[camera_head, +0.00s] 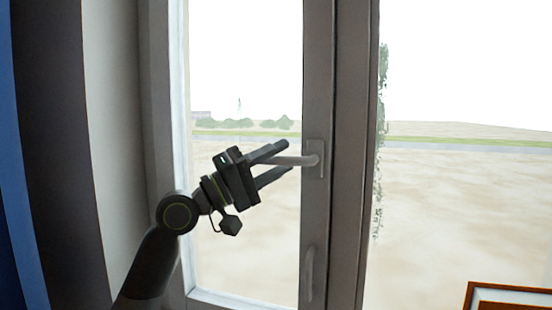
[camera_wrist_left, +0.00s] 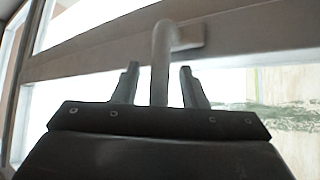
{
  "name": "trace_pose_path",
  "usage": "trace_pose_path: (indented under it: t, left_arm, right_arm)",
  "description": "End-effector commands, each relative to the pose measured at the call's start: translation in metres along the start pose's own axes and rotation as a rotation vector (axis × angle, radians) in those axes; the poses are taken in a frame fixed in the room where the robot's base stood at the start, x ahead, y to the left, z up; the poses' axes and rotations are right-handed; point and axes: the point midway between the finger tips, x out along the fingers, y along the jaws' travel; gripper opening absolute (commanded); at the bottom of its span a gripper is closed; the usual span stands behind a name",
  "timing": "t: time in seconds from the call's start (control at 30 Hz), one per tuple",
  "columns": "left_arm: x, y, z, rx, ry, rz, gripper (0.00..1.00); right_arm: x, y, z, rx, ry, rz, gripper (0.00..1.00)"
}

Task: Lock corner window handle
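The window handle (camera_head: 300,160) is light grey and points left, roughly level, from its plate (camera_head: 320,158) on the window frame. My left gripper (camera_head: 287,156) is at the handle with its fingers open, one above and one below the lever. In the left wrist view the handle (camera_wrist_left: 161,65) runs between the two fingertips of the gripper (camera_wrist_left: 159,84), with a gap visible on each side. The gripper body hides the lever's free end there. My right gripper is not in view.
A second, upright handle (camera_head: 309,273) sits lower on the same window frame (camera_head: 317,215). A dark curtain (camera_head: 55,150) hangs at the left. A brown-edged framed object (camera_head: 505,287) shows at the bottom right. A leafy vine (camera_head: 380,140) hangs beyond the frame.

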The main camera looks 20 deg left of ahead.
Motion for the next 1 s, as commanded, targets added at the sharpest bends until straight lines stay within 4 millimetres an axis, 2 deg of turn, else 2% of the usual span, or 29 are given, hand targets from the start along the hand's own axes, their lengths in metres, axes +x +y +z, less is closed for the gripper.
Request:
trace_pose_path:
  t: [0.13, 0.43, 1.0]
  left_arm:
    - [-0.0001, -0.0001, 0.0, 0.0, 0.0, 0.0, 0.39]
    - [-0.0003, 0.0, 0.0, 0.0, 0.0, 0.0, 0.0]
    - [-0.0023, -0.0057, 0.0026, -0.05, 0.043, 0.045, 0.0]
  right_arm:
    - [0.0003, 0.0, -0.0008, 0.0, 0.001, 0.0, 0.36]
    - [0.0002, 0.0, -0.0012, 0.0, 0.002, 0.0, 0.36]
    - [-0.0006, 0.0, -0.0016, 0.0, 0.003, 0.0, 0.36]
